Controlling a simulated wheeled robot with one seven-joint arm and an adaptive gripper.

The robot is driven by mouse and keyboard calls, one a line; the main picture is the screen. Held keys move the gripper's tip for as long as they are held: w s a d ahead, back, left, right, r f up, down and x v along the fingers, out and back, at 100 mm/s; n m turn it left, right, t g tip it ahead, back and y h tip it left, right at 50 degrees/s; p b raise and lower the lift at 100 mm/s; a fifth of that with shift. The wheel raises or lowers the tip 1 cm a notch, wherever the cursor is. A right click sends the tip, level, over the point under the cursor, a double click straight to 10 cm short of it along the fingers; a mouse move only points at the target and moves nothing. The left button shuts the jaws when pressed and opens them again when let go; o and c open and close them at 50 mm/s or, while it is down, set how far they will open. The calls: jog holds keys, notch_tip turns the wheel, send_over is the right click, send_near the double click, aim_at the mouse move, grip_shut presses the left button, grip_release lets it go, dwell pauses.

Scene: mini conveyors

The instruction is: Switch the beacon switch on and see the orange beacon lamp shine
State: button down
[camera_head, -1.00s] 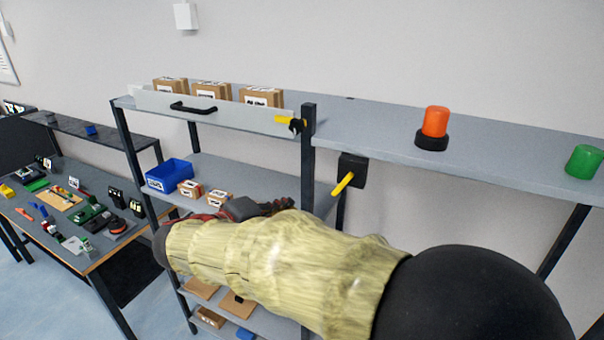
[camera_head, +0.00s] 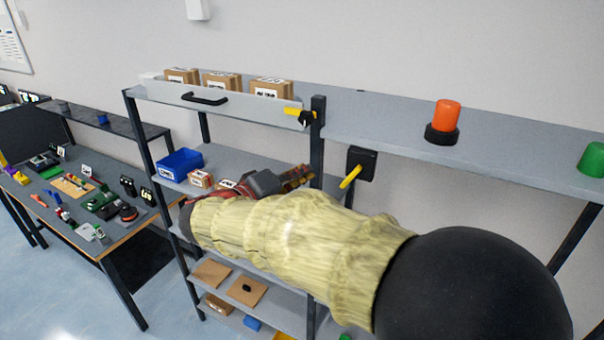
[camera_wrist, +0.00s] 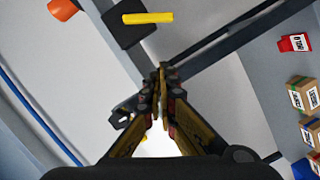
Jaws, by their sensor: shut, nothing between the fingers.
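The switch, a black box (camera_head: 368,158) with a yellow lever (camera_head: 350,177), is mounted under the right shelf. Its lever slants down and left in the head view. The wrist view shows the black box (camera_wrist: 126,30) and the lever (camera_wrist: 148,17) beyond my fingertips. The orange beacon lamp (camera_head: 445,116) stands on a black base (camera_head: 442,136) on the shelf above; I see no clear glow. It also shows in the wrist view (camera_wrist: 62,9). My gripper (camera_wrist: 162,78) is shut and empty, apart from the lever. In the head view, my gripper (camera_head: 306,173) is left of the switch.
A dark shelf post (camera_head: 317,145) stands close to my gripper. A second yellow lever (camera_head: 294,111) sits at the right end of the grey panel with a black handle (camera_head: 204,99). A green lamp (camera_head: 592,160) is at far right. Cartons and a blue bin (camera_head: 181,164) occupy the left shelves.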

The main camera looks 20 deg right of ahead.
aim_at(351, 177)
jog(key=d+f+p, duration=0.2)
jog(key=d, duration=0.6)
jog(key=shift+f+p, duration=0.3)
jog(key=shift+f, duration=0.1)
